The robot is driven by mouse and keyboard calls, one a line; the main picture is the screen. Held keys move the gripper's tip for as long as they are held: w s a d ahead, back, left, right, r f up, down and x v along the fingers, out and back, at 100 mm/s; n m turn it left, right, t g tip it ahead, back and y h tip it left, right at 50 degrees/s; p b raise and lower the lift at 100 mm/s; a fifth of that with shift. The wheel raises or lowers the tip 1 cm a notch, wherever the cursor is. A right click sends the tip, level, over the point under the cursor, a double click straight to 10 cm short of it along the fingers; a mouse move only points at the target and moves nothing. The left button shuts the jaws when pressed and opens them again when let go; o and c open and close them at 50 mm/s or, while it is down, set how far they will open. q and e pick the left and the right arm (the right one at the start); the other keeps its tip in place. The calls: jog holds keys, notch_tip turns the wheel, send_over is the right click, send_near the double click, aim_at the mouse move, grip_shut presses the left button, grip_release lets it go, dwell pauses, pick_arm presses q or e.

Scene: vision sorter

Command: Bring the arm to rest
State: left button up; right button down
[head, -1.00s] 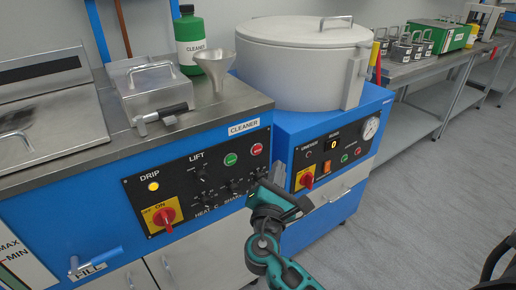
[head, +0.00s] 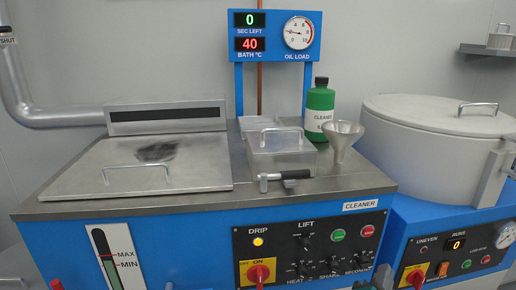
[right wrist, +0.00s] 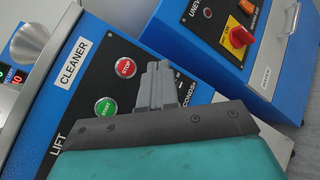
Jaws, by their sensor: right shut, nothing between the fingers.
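My right gripper (head: 372,279) shows only in part at the bottom edge of the head view, in front of the lower right of the cleaner's control panel (head: 290,245). In the right wrist view its grey fingers (right wrist: 159,80) are together, with nothing between them. They point toward the blue cleaner front beside the green start button (right wrist: 106,106) and the red stop button (right wrist: 125,68). I cannot tell whether they touch the panel. The rest of my right arm is below the head view. My left gripper is not in view.
The cleaner has a closed steel lid (head: 145,165). A green cleaner bottle (head: 319,110) and a funnel (head: 342,140) stand on its top. A white round drum machine (head: 435,140) stands at right. The display (head: 274,35) reads 0 seconds left and 40 degrees bath.

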jog(key=s+a+f+m+g+y, duration=0.3)
jog(key=s+a+f+m+y, duration=0.7)
jog(key=f, duration=0.3)
jog(key=s+a+m+y, duration=0.4)
jog(key=m, duration=0.2)
pick_arm(q)
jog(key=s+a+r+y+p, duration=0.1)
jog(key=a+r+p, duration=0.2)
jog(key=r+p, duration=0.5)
jog(key=p, duration=0.5)
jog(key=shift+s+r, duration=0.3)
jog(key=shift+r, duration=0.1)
pick_arm(e)
notch_tip(320, 180, up, 9)
jog(key=d, duration=0.3)
jog(key=shift+s+r+m+g+h, duration=0.15)
jog(key=shift+s+m+g+h, duration=0.15)
jog(key=shift+s+h, duration=0.15)
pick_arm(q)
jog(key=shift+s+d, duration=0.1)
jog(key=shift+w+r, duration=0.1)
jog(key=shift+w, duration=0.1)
